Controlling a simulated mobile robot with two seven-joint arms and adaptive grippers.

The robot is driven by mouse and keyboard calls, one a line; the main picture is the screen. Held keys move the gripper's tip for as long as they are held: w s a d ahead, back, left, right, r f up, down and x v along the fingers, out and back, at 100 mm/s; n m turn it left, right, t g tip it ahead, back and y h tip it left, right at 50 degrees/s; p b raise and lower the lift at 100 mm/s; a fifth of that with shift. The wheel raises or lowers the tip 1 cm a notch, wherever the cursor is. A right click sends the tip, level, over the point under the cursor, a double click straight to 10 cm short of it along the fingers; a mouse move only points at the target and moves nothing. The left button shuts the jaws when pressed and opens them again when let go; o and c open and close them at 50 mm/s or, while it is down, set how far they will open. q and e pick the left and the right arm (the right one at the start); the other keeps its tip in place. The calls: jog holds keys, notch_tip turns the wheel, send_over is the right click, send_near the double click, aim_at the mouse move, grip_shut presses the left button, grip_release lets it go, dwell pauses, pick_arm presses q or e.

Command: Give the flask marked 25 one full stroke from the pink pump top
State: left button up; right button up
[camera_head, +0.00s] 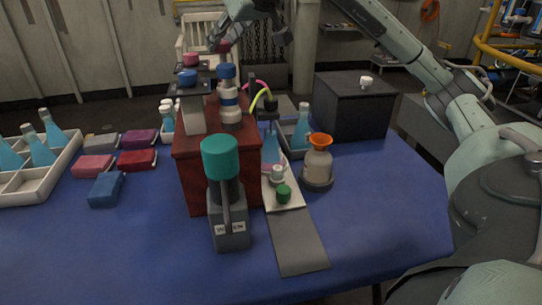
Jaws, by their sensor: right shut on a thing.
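My right gripper (229,36) reaches across the back from the right, above the red-brown box. No mark 25 can be read on any flask. My left gripper is not in view.
A flask tray (40,178) and several coloured blocks (106,190) are left. The blue cloth's front is clear.

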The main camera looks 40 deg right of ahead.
jog(key=shift+f+b, duration=0.4)
jog(key=shift+f, duration=0.25)
jog(key=o, duration=0.9)
notch_tip(320, 180, up, 3)
jog(key=p, duration=0.2)
jog(key=shift+f+p, duration=0.1)
jog(key=shift+p, duration=0.3)
jog(key=shift+r+p, duration=0.45)
jog(key=shift+r, duration=1.7)
